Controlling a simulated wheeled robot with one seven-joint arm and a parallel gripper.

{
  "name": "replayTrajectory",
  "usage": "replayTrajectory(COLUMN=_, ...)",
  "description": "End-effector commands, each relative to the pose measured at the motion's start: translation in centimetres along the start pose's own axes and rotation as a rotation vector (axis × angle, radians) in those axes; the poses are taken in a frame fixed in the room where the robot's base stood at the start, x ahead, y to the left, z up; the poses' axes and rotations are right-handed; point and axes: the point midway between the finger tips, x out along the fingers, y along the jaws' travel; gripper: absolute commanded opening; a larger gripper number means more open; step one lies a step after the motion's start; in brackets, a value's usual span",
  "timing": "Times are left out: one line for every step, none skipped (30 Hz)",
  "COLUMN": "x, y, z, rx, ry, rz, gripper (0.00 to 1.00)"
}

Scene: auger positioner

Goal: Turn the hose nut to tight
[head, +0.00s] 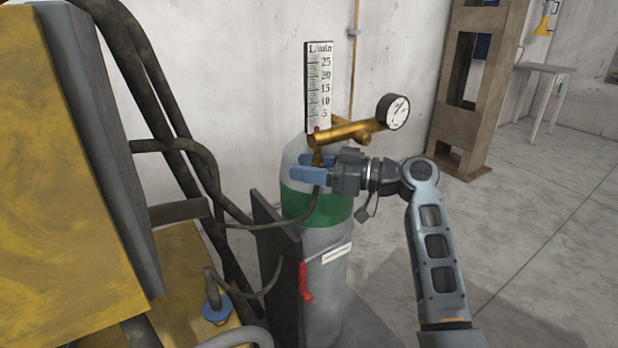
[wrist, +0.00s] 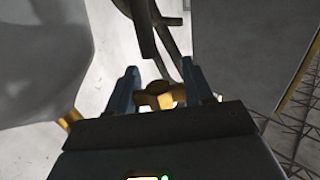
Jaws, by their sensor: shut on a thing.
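The brass hose nut (wrist: 160,95) sits between the two blue fingers of my gripper (wrist: 160,76) in the wrist view, and the jaws are shut on it. In the head view, my gripper (head: 301,166) reaches in from the right, just below the brass regulator (head: 345,132). A small brass part (head: 317,157) shows above the fingers there; the rest of the nut is hidden by them. A dark hose (head: 300,220) hangs down from beneath the gripper and curves left.
A gas cylinder (head: 325,268) with a green band stands behind a dark plate (head: 277,255). A flow scale (head: 318,85) and round gauge (head: 397,112) rise above. A yellow machine (head: 60,170) with thick cables fills the left. The floor (head: 540,225) at right is clear.

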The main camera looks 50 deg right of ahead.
Motion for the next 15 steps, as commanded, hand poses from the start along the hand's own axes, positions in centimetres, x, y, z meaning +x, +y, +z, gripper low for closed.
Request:
replayTrajectory(x=0.05, y=-0.01, z=0.24, rx=0.0, ry=-0.001, rz=-0.011, gripper=0.21)
replayTrajectory(x=0.04, y=-0.04, z=0.24, rx=0.001, ry=-0.001, rz=-0.017, gripper=0.21)
replayTrajectory(x=0.04, y=-0.06, z=0.22, rx=0.001, ry=-0.002, rz=-0.023, gripper=0.21)
replayTrajectory(x=0.05, y=-0.07, z=0.2, rx=0.001, ry=-0.002, rz=-0.027, gripper=0.21)
replayTrajectory(x=0.05, y=-0.07, z=0.17, rx=0.001, ry=-0.002, rz=-0.029, gripper=0.21)
replayTrajectory(x=0.05, y=-0.07, z=0.14, rx=0.001, ry=-0.002, rz=-0.032, gripper=0.21)
replayTrajectory(x=0.05, y=-0.08, z=0.13, rx=0.002, ry=-0.002, rz=-0.033, gripper=0.21)
replayTrajectory(x=0.05, y=-0.09, z=0.11, rx=0.002, ry=-0.002, rz=-0.034, gripper=0.21)
replayTrajectory(x=0.05, y=-0.09, z=0.1, rx=0.002, ry=-0.002, rz=-0.035, gripper=0.21)
replayTrajectory(x=0.06, y=-0.09, z=0.09, rx=0.002, ry=-0.002, rz=-0.035, gripper=0.21)
replayTrajectory(x=0.06, y=-0.1, z=0.09, rx=0.002, ry=-0.002, rz=-0.035, gripper=0.21)
replayTrajectory(x=0.06, y=-0.1, z=0.09, rx=0.002, ry=-0.002, rz=-0.035, gripper=0.21)
replayTrajectory(x=0.06, y=-0.1, z=0.09, rx=0.002, ry=-0.002, rz=-0.035, gripper=0.21)
replayTrajectory(x=0.06, y=-0.1, z=0.09, rx=0.002, ry=-0.002, rz=-0.035, gripper=0.21)
replayTrajectory(x=0.06, y=-0.1, z=0.09, rx=0.002, ry=-0.002, rz=-0.035, gripper=0.21)
